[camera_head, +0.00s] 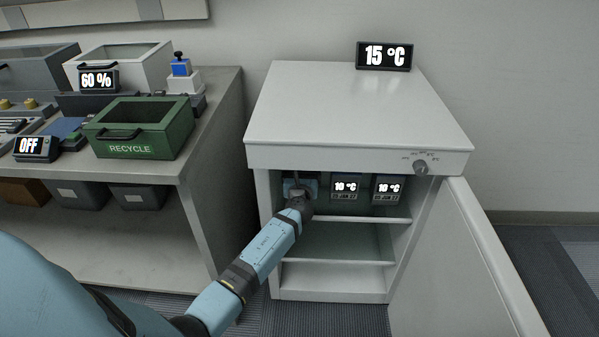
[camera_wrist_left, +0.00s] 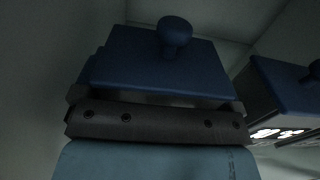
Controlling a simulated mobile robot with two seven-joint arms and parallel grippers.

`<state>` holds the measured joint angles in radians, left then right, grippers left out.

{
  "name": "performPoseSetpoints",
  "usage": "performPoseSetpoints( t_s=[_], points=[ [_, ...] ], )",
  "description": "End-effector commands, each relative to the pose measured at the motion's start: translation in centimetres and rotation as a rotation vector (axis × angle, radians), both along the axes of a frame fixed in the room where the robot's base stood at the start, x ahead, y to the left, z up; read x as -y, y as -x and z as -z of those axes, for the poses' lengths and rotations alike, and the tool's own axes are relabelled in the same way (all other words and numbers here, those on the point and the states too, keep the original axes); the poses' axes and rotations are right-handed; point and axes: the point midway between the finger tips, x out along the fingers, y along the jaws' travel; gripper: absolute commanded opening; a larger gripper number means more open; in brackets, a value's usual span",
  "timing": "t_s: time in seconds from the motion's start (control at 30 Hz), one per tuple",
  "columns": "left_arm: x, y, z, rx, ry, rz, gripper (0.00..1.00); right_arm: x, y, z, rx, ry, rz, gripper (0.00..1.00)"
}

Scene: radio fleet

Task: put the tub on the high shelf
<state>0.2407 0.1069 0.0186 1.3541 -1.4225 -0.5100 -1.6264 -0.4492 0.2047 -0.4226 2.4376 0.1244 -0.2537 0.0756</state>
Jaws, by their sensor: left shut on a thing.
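The tub (camera_wrist_left: 160,65) has a dark blue lid with a round knob, and it sits upright inside my left gripper in the left wrist view. In the head view my left gripper (camera_head: 298,193) reaches into the open cabinet's upper compartment, at its left side. It is shut on the tub, whose blue edge (camera_head: 312,186) shows partly behind it. The high shelf (camera_head: 362,219) runs below the tub; I cannot tell whether the tub touches it. My right gripper is not in view.
Two more tubs with lit labels, a middle one (camera_head: 345,187) and a right one (camera_head: 387,189), stand on the same shelf. The cabinet door (camera_head: 455,270) is open to the right. The lower shelf (camera_head: 340,262) is empty. A bench (camera_head: 215,130) stands left.

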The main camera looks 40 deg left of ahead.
Motion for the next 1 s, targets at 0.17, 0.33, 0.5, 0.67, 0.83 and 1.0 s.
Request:
performPoseSetpoints(
  t_s=[0.17, 0.33, 0.5, 0.67, 0.83, 1.0],
  points=[
    [0.0, 0.0, -0.1, 0.002, -0.001, 0.0, 0.61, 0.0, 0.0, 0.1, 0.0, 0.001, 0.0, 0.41],
    [0.0, 0.0, 0.2, 0.0, 0.0, 0.001, 1.0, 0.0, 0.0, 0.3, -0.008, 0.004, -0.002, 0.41],
    [0.0, 0.0, 0.2, 0.0, 0.0, 0.0, 1.0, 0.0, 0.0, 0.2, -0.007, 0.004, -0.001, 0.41],
    [0.4, 0.6, -0.1, -0.001, 0.0, 0.001, 1.0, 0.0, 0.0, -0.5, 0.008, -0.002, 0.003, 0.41],
    [2.0, 3.4, -0.3, -0.002, -0.002, 0.001, 1.0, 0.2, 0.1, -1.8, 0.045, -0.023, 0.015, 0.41],
    [4.0, 6.6, -0.2, -0.002, 0.0, 0.001, 1.0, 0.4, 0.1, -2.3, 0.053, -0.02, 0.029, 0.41]
  ],
)
